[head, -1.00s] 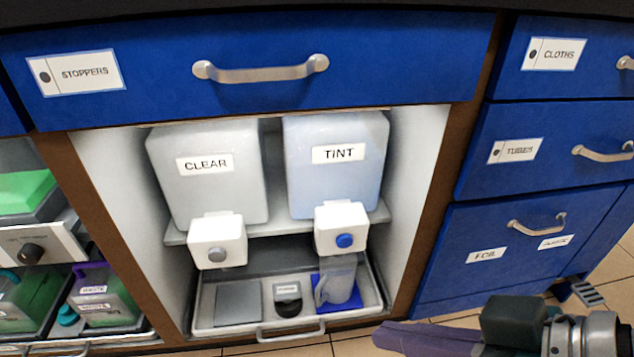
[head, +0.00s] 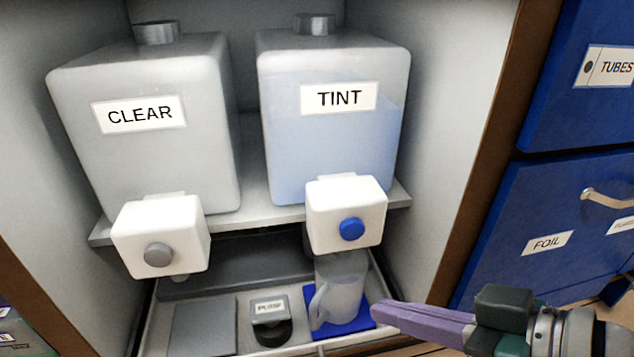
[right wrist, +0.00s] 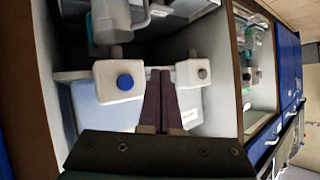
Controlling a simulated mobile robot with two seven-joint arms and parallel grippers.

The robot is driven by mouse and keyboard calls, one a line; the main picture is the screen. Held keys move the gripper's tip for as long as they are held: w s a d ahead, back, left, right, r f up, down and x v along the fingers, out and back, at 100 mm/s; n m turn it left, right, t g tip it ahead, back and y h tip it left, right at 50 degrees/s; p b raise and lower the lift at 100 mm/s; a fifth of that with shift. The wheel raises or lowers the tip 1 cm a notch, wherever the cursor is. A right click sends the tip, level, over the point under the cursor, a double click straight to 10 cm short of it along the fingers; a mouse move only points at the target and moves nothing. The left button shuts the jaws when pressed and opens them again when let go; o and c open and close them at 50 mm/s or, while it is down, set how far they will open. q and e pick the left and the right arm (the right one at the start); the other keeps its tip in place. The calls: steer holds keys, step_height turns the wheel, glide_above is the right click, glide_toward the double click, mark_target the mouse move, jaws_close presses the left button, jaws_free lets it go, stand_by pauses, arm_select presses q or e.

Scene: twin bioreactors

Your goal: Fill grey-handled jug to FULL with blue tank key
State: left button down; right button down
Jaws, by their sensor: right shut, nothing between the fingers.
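The grey-handled jug (head: 340,290) stands upright on a blue mat (head: 361,322), under the tap of the TINT tank (head: 335,130). That tap has a blue round key (head: 351,229), which also shows in the right wrist view (right wrist: 125,81). The CLEAR tank (head: 150,150) stands to the left, with a grey key (head: 158,255). My right gripper (head: 374,312) is shut and empty, its purple fingers in front of the mat, right of the jug and below the blue key. I cannot make out the level in the jug. My left gripper is not in view.
A drawer tray below the tanks holds a grey square mat (head: 203,328) and a PUMP block (head: 270,318). Cabinet walls close in both sides of the tanks. A blue FOIL drawer (head: 560,235) with a handle is at the right.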

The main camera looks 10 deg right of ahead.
mark_target(352, 230)
steer(key=w+b, duration=0.2)
steer(key=w, duration=0.7)
steer(key=shift+a+b, duration=0.15)
steer(key=shift+b, duration=0.15)
steer(key=shift+s, duration=0.1)
stand_by(0.9)
stand_by(0.8)
steer(key=shift+w, duration=0.5)
